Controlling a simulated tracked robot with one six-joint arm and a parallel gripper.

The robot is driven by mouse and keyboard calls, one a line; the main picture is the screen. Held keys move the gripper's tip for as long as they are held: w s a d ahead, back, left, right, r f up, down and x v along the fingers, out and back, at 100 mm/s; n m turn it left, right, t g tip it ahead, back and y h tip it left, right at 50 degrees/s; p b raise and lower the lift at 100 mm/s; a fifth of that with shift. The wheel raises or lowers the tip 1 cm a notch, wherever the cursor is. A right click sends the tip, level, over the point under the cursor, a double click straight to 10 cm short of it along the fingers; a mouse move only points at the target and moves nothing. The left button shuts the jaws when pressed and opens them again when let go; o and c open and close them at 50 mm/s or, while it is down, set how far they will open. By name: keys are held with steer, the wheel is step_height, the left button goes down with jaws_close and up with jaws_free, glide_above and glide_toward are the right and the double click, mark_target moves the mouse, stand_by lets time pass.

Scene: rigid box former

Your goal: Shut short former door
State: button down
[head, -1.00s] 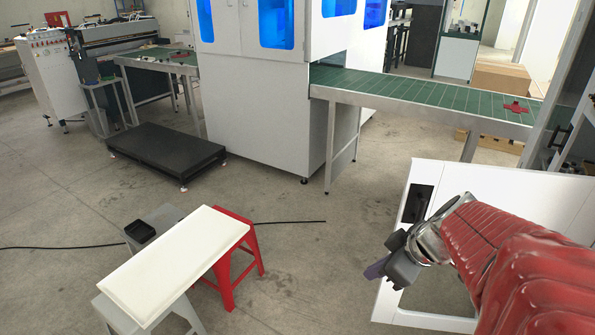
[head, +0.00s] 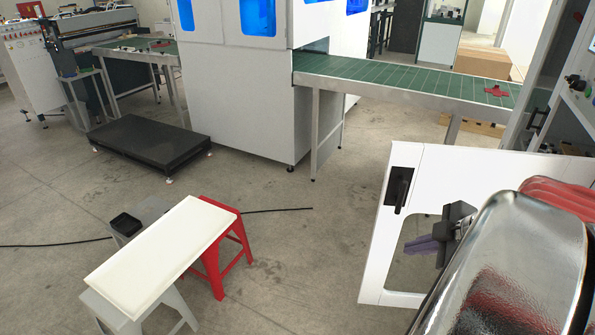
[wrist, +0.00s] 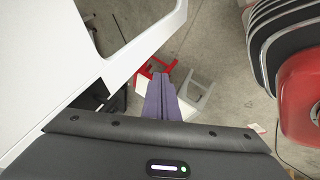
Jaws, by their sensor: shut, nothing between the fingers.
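The white former door (head: 455,170) stands swung out at the right of the head view, with a large window opening and a black handle (head: 399,188) at its upper left corner. In the wrist view the door (wrist: 45,65) fills the upper left. My gripper (head: 410,245) is shut and empty, its purple fingers pointing left across the window opening, below the handle. The wrist view shows the fingers (wrist: 160,82) together, to the right of the door's edge. I cannot tell whether they touch the door. My arm hides the door's lower right.
A red stool (head: 232,262) and a grey stool carry a cream board (head: 165,250) at the lower left. A black low platform (head: 150,145) and a green conveyor (head: 400,78) stand behind. Floor between the stools and door is clear except for a black cable (head: 280,210).

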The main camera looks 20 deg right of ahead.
glide_toward(377, 243)
step_height(377, 243, down, 4)
steer(key=w+a, duration=0.1)
steer(key=a, duration=0.1)
steer(key=shift+w+d+r, duration=0.15)
steer(key=shift+w+d, duration=0.6)
steer(key=shift+w, duration=0.05)
steer(key=shift+d, duration=0.1)
